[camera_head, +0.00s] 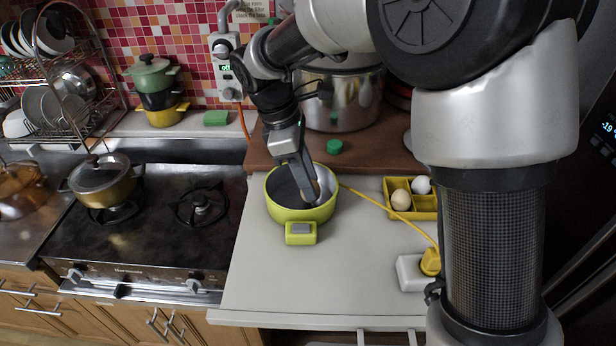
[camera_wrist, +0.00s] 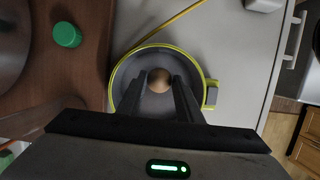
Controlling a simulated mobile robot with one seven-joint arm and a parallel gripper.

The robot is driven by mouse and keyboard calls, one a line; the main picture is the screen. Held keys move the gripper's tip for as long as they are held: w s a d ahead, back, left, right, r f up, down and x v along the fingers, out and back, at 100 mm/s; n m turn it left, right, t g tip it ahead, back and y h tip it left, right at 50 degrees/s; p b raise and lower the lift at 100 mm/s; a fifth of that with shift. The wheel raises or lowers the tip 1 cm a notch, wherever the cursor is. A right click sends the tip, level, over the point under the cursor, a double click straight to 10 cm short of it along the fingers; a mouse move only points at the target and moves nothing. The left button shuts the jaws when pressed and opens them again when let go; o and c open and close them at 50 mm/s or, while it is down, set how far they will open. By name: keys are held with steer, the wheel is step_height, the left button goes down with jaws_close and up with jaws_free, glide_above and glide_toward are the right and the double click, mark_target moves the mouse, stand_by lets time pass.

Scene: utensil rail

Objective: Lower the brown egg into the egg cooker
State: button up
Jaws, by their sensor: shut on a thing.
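The egg cooker (camera_head: 274,207) is a lime-green round bowl with a dark inside and a small control block on its front, standing on the light counter. My gripper (camera_head: 313,194) points down into its opening. In the wrist view my gripper (camera_wrist: 161,84) is shut on the brown egg (camera_wrist: 160,76), which shows between the two dark fingers. The egg cooker's rim (camera_wrist: 118,78) surrounds the egg and fingertips there. In the head view the egg is mostly hidden by the fingers and rim. I cannot tell whether the egg touches the cooker's bottom.
A yellow egg tray (camera_head: 424,214) at right holds a beige egg (camera_head: 400,199) and a white egg (camera_head: 421,185). A yellow cord runs from the cooker to a plug (camera_head: 430,262). A green lid (camera_head: 335,146) and a large steel pot (camera_head: 343,101) stand behind.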

steer(key=shift+f, duration=0.4)
stand_by(0.3)
steer(key=o, duration=0.7)
